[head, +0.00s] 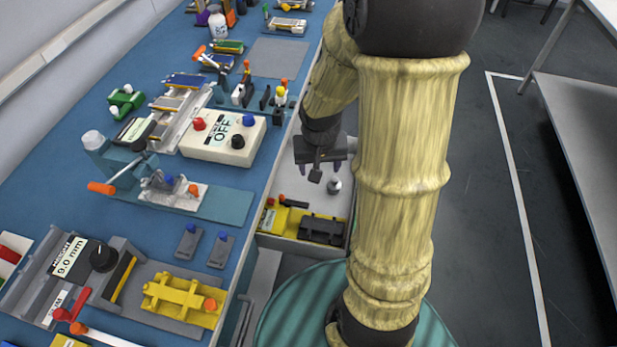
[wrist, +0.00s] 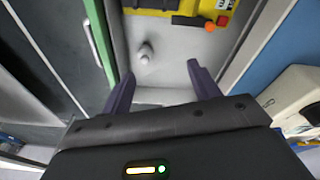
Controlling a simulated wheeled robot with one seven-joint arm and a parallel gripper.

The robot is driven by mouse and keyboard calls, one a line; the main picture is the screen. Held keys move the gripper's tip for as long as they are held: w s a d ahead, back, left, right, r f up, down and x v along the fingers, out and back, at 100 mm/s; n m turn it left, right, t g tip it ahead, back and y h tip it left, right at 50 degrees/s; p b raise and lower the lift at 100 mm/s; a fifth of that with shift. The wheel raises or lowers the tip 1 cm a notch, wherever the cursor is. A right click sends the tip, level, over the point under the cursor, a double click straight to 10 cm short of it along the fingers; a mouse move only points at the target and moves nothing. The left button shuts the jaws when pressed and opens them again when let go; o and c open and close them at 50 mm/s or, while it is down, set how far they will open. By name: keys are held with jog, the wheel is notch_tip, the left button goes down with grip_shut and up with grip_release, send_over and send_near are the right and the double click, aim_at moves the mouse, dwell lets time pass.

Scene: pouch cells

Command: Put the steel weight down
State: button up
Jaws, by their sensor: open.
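The steel weight (head: 334,185) is a small shiny knobbed piece standing on the pale floor of an open drawer (head: 283,203). It also shows in the wrist view (wrist: 145,53), beyond my fingertips and a little left of the middle between them. My gripper (head: 318,171) is over the drawer, open and empty, with its two dark purple fingers apart in the wrist view (wrist: 160,72). It looks clear of the weight. Nothing hides the weight in the wrist view.
A yellow and black tool (head: 300,222) lies in the drawer's near end. The blue bench (head: 235,178) beside it is crowded: a white box marked OFF (head: 222,138), a lever press and a yellow fixture (head: 181,300). Open floor lies at the right.

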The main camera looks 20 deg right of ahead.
jog(key=s+a+r+n+y, duration=0.1)
jog(key=s+a+r+n, duration=0.2)
jog(key=s+a, duration=0.3)
jog(key=shift+r+t, duration=0.4)
jog(key=shift+r, duration=0.1)
